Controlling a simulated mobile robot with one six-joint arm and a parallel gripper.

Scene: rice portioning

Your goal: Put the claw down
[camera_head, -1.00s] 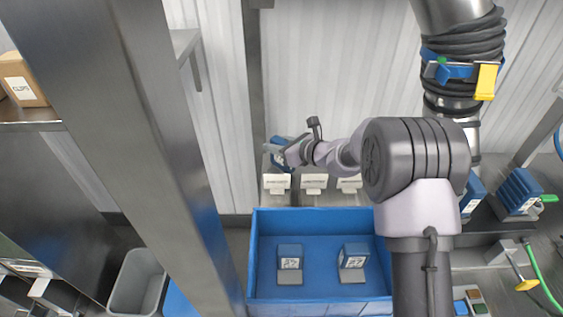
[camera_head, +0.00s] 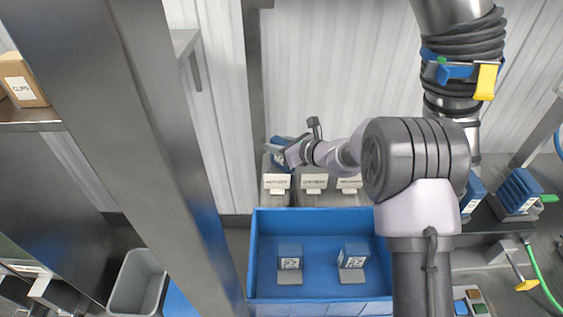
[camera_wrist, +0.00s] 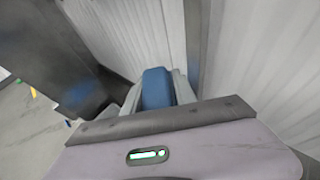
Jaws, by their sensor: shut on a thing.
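My gripper (camera_head: 290,154) is stretched out toward the back wall, above the white labels behind the blue bin. It is shut on a blue block-like thing (camera_head: 278,155). The wrist view shows this blue thing (camera_wrist: 157,88) between the two pale fingers, with its near end behind the gripper body. I cannot tell from its shape whether it is the claw. I cannot tell if it touches the ledge below it.
White labels (camera_head: 314,182) stand in a row below the gripper. More blue blocks (camera_head: 518,190) stand at right. A steel post (camera_head: 150,130) crosses the left; a grey bin (camera_head: 137,283) stands beyond it.

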